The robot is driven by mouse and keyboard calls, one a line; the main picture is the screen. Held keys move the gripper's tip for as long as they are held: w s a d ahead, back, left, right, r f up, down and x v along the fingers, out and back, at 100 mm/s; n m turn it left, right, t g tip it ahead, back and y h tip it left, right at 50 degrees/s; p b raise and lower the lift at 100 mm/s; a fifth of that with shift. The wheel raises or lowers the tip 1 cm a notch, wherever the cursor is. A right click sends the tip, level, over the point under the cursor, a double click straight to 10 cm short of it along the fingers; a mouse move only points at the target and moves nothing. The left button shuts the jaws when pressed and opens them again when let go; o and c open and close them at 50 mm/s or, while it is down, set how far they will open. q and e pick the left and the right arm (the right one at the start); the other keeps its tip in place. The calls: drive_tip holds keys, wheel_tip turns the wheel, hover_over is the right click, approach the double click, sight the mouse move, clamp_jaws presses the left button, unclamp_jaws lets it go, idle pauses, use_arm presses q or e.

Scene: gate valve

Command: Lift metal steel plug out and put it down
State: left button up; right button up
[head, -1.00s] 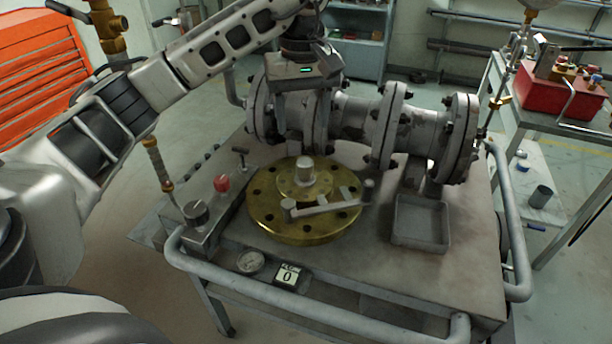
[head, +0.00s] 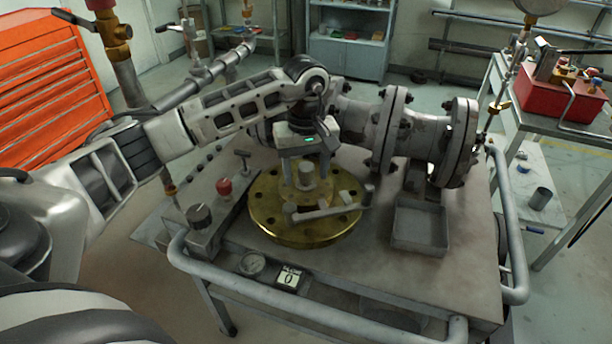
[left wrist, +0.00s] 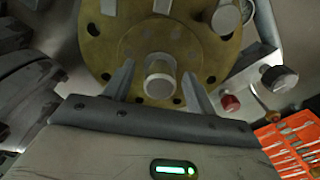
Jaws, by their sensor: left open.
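The steel plug (head: 306,173) is a short grey cylinder standing upright in the middle of the round brass flange (head: 275,222). In the left wrist view the plug (left wrist: 160,78) shows end-on between the two fingers. My left gripper (head: 306,180) is open and above the flange, with its fingers on either side of the plug. In the left wrist view the left gripper (left wrist: 160,85) shows a gap between each finger and the plug. My right gripper is not in view.
A grey crank handle (head: 325,211) lies across the flange's front. An empty grey tray (head: 419,228) is on the bench to the right, by the flanged pipe (head: 425,135). A red knob (head: 224,187) and black knob (head: 199,215) stand at the left. Bare bench top lies in front.

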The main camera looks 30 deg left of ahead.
use_arm(q)
clamp_jaws()
drive_tip(key=shift+r, duration=0.1)
drive_tip(key=shift+r, duration=0.1)
